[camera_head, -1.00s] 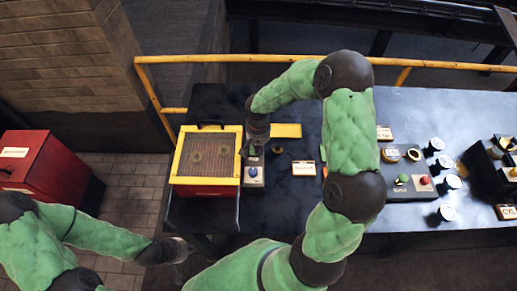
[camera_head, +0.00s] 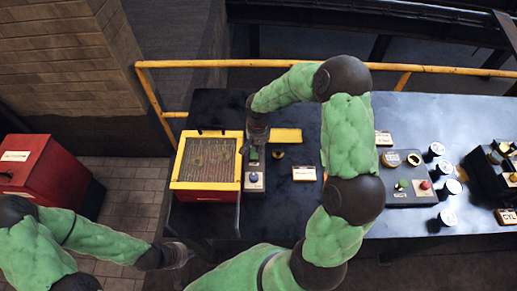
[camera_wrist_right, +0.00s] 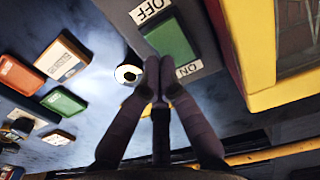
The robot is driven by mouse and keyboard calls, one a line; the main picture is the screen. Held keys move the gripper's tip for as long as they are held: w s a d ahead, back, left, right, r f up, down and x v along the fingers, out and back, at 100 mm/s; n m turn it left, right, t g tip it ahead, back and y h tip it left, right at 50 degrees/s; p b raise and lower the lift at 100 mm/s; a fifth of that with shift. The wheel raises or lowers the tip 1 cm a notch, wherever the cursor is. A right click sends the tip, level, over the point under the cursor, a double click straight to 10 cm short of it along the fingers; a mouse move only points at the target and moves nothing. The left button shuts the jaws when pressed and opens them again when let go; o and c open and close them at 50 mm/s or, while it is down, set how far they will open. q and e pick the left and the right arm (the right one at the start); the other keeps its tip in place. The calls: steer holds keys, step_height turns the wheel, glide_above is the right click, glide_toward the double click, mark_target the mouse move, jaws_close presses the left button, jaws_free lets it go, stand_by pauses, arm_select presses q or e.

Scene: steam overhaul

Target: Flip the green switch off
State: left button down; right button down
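The green switch (camera_wrist_right: 172,42) is a green rocker on a grey panel, between an OFF label (camera_wrist_right: 149,10) and an ON label (camera_wrist_right: 189,68) in the right wrist view. In the head view my right gripper (camera_head: 255,138) is just behind the switch. My left gripper (camera_head: 180,254) is low at the left; its fingers are unclear.
A yellow-framed box with a mesh top (camera_head: 207,163) stands directly left of the switch box. A labelled plate (camera_head: 304,174) and a small round knob (camera_head: 278,153) are to its right. A panel with green and red buttons (camera_head: 424,185) is farther right. A yellow rail (camera_head: 290,63) runs behind.

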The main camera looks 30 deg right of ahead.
step_height(320, 180, up, 4)
steer(key=shift+w+f+p, duration=0.15)
steer(key=shift+p, duration=0.7)
step_height(320, 180, up, 9)
steer(key=shift+r, duration=0.2)
steer(key=shift+w+d+r+g+y+p, duration=0.15)
steer(key=shift+w+r+g+y+p, duration=0.05)
steer(key=shift+w+g+y+p, duration=0.4)
steer(key=shift+s, duration=0.2)
